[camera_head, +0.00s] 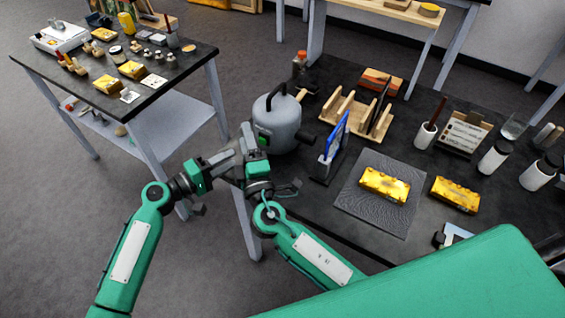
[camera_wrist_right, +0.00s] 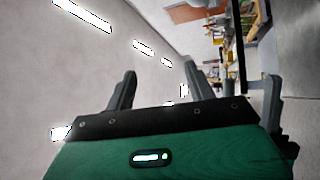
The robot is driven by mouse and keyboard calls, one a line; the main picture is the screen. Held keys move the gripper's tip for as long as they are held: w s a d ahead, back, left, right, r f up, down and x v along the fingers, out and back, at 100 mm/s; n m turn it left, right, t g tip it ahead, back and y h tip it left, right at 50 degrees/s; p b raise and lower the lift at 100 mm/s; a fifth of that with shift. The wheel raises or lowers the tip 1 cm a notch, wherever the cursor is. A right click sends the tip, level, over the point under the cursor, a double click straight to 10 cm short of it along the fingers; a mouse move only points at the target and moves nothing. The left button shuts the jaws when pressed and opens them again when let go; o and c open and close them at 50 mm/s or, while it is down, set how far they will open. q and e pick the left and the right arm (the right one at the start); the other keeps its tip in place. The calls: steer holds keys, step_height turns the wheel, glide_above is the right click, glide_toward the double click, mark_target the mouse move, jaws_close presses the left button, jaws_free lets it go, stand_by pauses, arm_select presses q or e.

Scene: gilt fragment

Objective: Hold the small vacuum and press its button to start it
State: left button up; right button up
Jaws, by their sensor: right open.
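The small vacuum (camera_head: 280,125) is a grey rounded canister with a black top handle and a dark stub on its right side. It stands upright at the left edge of the dark right-hand table. A small green button (camera_head: 264,139) shows low on its front left. My right gripper (camera_head: 246,134) is just left of the vacuum with its fingers pointing up. In the right wrist view its fingers (camera_wrist_right: 160,88) are apart with nothing between them. My left gripper (camera_head: 226,158) is left of and below the right one, close to it. Its finger gap is unclear.
A blue panel in a stand (camera_head: 336,140) and a wooden rack (camera_head: 355,117) are right of the vacuum. A grey mat (camera_head: 355,208) bears a gilt piece (camera_head: 385,184); another gilt piece (camera_head: 455,194) lies beside it. A cluttered table (camera_head: 190,72) stands at left. Open floor lies between the tables.

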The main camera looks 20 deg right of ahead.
steer(key=d+f+m+g+h, duration=0.4)
steer(key=d+m+g+h, duration=0.15)
steer(key=h, duration=0.35)
steer(key=m+g+h, duration=0.3)
steer(key=g, duration=0.3)
glide_toward(306, 142)
steer(key=x, duration=1.2)
steer(key=shift+a+r, duration=0.1)
jaws_close()
arm_select(q)
jaws_close()
stand_by(0.5)
